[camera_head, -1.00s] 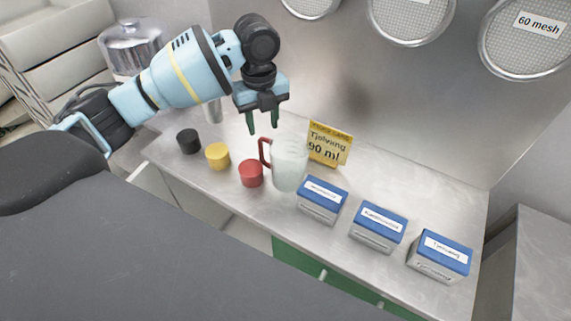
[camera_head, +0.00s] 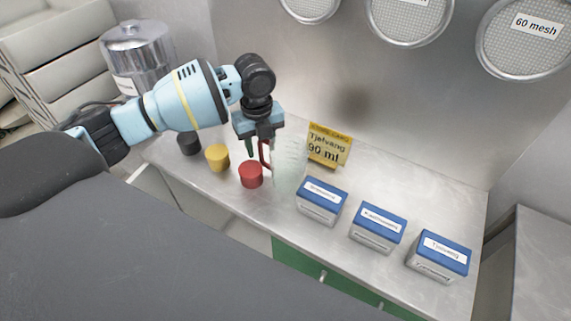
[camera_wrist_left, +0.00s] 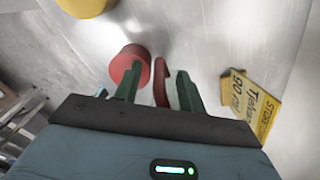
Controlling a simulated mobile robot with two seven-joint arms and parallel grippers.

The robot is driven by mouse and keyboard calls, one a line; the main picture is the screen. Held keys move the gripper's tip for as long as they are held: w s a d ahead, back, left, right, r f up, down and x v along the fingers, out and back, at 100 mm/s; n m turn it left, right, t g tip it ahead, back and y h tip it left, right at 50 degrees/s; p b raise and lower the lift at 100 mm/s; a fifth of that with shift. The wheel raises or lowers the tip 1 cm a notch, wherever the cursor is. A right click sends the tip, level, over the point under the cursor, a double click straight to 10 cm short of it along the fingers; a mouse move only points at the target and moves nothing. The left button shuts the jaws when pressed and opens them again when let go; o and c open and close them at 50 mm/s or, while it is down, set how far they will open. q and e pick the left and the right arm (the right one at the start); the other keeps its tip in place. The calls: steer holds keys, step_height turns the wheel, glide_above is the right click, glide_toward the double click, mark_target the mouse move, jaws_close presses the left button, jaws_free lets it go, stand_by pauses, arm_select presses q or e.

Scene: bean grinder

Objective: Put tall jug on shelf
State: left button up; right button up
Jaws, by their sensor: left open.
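The tall jug (camera_head: 291,166) is clear and hard to see against the steel counter. It stands upright among the red container, the yellow card and the blue-topped boxes. Its red handle (camera_head: 265,153) points left, and in the left wrist view the handle (camera_wrist_left: 161,82) shows between the fingers. My left gripper (camera_head: 260,153) is open and points down at the handle, with one finger on each side; I cannot tell whether either touches it. It also shows in the left wrist view (camera_wrist_left: 158,85). My right gripper is not in view. No shelf can be clearly made out.
A red container (camera_head: 251,175), a yellow one (camera_head: 217,157) and a black one (camera_head: 189,143) stand left of the jug. A yellow card (camera_head: 328,146) stands behind it. Three blue-topped boxes (camera_head: 378,229) line the right. Round mesh sieves (camera_head: 408,17) hang above.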

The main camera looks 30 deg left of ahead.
arm_select(q)
jaws_close()
steer(key=shift+r, duration=0.1)
